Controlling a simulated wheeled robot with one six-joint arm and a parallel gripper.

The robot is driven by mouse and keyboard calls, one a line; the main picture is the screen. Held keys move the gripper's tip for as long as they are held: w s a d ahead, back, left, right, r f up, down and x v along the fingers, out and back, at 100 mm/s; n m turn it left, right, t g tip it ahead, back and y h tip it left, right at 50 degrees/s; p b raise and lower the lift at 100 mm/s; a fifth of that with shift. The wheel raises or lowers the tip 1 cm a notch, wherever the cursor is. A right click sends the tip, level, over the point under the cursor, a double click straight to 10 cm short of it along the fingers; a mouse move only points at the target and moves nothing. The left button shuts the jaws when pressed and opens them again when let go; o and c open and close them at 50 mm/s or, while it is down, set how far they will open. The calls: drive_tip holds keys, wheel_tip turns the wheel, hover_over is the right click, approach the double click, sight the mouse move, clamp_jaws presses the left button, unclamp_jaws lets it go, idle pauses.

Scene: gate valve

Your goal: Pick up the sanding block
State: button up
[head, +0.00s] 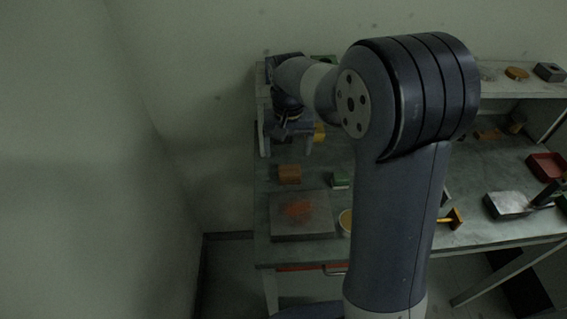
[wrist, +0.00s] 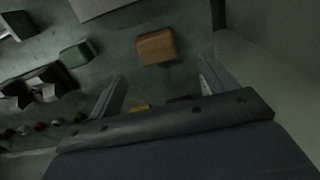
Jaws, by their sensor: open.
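A brown block (head: 289,174), which looks like the sanding block, lies on the workbench behind a grey plate with a rusty orange patch. It also shows in the wrist view (wrist: 156,48), beyond my fingertips and roughly in line with the gap between them. My gripper (wrist: 161,82) is open, with nothing between its fingers. In the head view my gripper (head: 295,135) is above the back left of the bench, behind the block and apart from it. My wrist partly hides it there.
A green block (head: 341,180) lies right of the brown one. The grey plate (head: 285,228) is in front. Something yellow (head: 319,132) is beside my gripper. A back shelf (head: 500,88) holds small items. A wall (head: 130,120) stands left of the bench (head: 275,150).

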sight(290, 168)
wheel_tip(290, 168, down, 4)
drive_tip(key=shift+f, duration=0.1)
drive_tip(key=shift+w+d+f+p, duration=0.15)
drive_tip(key=shift+f+p, duration=0.25)
drive_tip(key=shift+f, duration=0.9)
drive_tip(key=shift+s+d+f+p, duration=0.1)
drive_tip(key=shift+f+p, duration=0.25)
drive_tip(key=shift+f, duration=0.9)
drive_tip(key=c, duration=1.1)
